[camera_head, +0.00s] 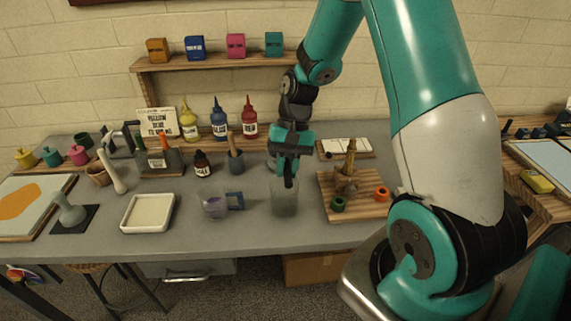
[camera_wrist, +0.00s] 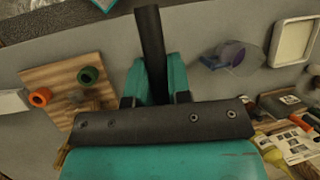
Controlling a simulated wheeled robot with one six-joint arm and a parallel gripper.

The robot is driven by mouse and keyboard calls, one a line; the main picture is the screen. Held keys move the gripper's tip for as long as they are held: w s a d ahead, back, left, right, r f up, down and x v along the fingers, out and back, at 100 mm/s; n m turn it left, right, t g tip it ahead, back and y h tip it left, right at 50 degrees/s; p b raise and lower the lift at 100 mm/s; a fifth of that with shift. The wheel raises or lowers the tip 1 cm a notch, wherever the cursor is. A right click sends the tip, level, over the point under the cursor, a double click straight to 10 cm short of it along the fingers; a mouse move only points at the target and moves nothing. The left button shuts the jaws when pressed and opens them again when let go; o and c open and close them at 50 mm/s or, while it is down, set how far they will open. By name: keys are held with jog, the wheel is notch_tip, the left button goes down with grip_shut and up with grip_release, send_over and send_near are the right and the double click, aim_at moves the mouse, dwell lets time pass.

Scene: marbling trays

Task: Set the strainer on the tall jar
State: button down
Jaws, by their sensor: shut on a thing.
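My gripper (camera_head: 287,163) is above the middle of the table, pointing down. It is shut on a dark rod-like handle (camera_head: 288,181), which I take to be the strainer's. In the wrist view my gripper (camera_wrist: 156,88) holds this handle (camera_wrist: 150,38), which sticks out toward the table's front edge. The strainer's bowl is hidden in both views. A tall clear jar (camera_head: 284,202) stands upright directly below my gripper in the head view. I cannot tell whether the strainer touches its rim. The wrist view does not clearly show the jar.
A wooden board (camera_head: 361,211) with green and orange rings and a branched stand is close on the right. A clear cup (camera_head: 213,204) and a blue item (camera_head: 236,202) are on the left, with a white tray (camera_head: 127,224) beyond. Bottles and a brush cup (camera_head: 236,165) stand behind.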

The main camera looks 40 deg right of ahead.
notch_tip(320, 180, down, 10)
jog(key=b, duration=0.5)
jog(key=shift+r, duration=0.2)
dwell(0.4)
jog(key=c, duration=1)
grip_release()
jog(key=v, duration=1.7)
jog(key=shift+d+r+b, duration=0.15)
jog(key=shift+r+b, duration=0.05)
jog(key=shift+b, duration=0.2)
